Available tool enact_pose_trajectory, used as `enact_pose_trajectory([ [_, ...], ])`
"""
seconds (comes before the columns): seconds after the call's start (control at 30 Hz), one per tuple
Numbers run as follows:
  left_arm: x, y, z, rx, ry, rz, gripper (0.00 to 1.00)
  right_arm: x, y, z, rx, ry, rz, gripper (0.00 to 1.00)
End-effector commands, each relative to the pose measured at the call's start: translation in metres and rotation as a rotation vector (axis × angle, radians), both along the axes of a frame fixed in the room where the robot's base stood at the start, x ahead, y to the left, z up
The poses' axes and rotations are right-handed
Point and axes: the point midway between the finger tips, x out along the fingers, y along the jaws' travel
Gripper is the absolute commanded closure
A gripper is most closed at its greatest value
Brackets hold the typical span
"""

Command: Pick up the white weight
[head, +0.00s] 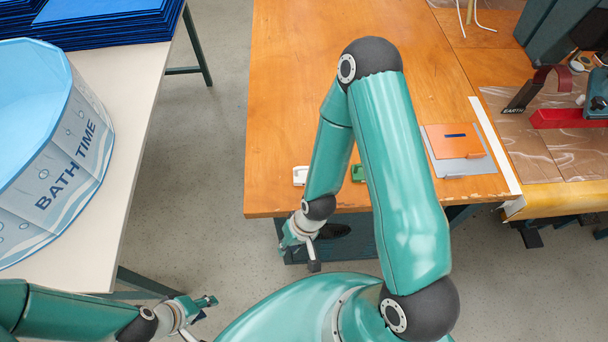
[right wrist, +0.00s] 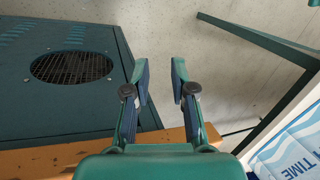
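The white weight (head: 300,175) is a small pale block on the wooden table, close to its front edge, in the head view. My right forearm is just right of it. My right gripper (head: 302,254) hangs in front of the table edge, nearer to me than the weight and apart from it. In the right wrist view my right gripper (right wrist: 160,76) is open with nothing between its fingers, and the weight does not show there. My left gripper (head: 199,318) is at the bottom left of the head view, empty, fingers apart.
A small green block (head: 358,173) lies on the wooden table (head: 285,90), right of my right forearm. An orange-and-grey plate (head: 455,148) lies further right. A white table (head: 125,100) at left holds a blue tub (head: 70,170). A vented cabinet (right wrist: 55,105) shows in the right wrist view.

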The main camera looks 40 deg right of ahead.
Motion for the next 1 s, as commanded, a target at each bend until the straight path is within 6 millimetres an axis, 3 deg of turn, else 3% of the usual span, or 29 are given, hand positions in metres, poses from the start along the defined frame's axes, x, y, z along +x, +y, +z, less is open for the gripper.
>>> enact_pose_trajectory([
  [0.03,0.0,0.0,0.004,0.0,0.0,0.0,0.63,0.012,-0.022,0.012,-0.006,0.003,-0.093,0.75],
  [0.17,0.0,0.0,0.013,0.0,0.0,0.0,0.63,0.036,-0.06,0.05,0.002,0.054,-0.414,0.75],
  [0.3,0.0,0.0,0.023,0.0,0.0,0.0,0.63,0.057,-0.107,0.102,0.045,0.117,-0.827,0.75],
  [0.5,0.0,0.0,0.036,0.0,-0.001,0.0,0.63,0.07,-0.168,0.186,0.19,0.214,-1.418,0.75],
  [0.6,0.0,0.0,0.04,0.0,0.0,0.0,0.63,0.069,-0.185,0.214,0.257,0.254,-1.607,0.75],
  [0.77,0.0,0.0,0.04,0.0,0.0,0.0,0.63,0.069,-0.194,0.228,0.315,0.291,-1.742,0.75],
  [0.93,0.0,0.0,0.034,0.0,0.0,0.001,0.63,0.077,-0.187,0.203,0.318,0.302,-1.752,0.75],
  [1.0,0.0,0.0,0.039,0.0,0.0,0.001,0.63,0.081,-0.186,0.202,0.326,0.3,-1.75,0.75],
])
